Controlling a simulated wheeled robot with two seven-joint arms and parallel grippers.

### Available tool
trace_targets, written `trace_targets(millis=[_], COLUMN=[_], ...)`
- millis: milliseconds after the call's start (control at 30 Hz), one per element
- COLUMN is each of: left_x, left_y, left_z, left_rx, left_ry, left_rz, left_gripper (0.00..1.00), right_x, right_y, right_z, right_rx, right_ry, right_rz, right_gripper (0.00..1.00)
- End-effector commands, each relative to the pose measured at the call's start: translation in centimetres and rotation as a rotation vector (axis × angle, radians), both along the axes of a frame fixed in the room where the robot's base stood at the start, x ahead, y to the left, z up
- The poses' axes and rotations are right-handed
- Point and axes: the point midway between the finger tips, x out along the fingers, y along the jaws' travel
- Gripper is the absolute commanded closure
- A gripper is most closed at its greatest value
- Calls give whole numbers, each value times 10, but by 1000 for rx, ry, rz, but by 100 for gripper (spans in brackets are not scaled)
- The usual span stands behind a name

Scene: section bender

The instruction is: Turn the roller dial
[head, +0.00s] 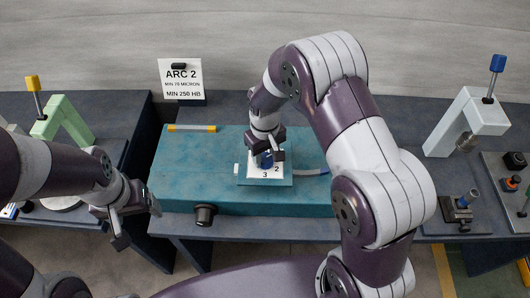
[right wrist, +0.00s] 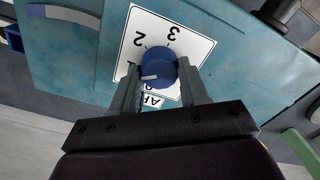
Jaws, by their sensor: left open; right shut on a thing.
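The roller dial (right wrist: 158,67) is a round blue knob with a white pointer mark, on a white plate (right wrist: 195,47) with the figures 2 and 3 showing. In the right wrist view the pointer points left, toward a partly hidden mark by the left finger. The dial (head: 266,161) sits on top of the teal machine (head: 190,180) in the head view, mostly covered by my right gripper (head: 267,156). That gripper (right wrist: 160,82) is shut on the dial, one finger on each side. My left gripper (head: 138,222) is open and empty, left of the machine's front.
A sign (head: 181,80) reading "ARC 2, MIN 70 MICRON, MIN 250 HB" stands behind the machine. A black knob (head: 205,214) juts from the machine's front. A green press (head: 62,122) stands left, a grey press (head: 467,124) right. A control panel (head: 511,185) is far right.

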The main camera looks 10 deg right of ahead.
Motion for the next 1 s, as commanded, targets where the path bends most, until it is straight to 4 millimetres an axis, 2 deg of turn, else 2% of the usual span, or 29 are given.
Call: trace_targets(millis=[600, 1000], left_x=[0, 0], left_y=[0, 0], left_z=[2, 2], left_rx=[0, 0], left_ry=[0, 0], left_rz=[0, 0], left_gripper=[21, 21], right_x=[2, 2], right_y=[0, -1], right_z=[3, 3], right_rx=[0, 0], right_ry=[-5, -6], right_rz=[557, 773], right_gripper=[86, 86])
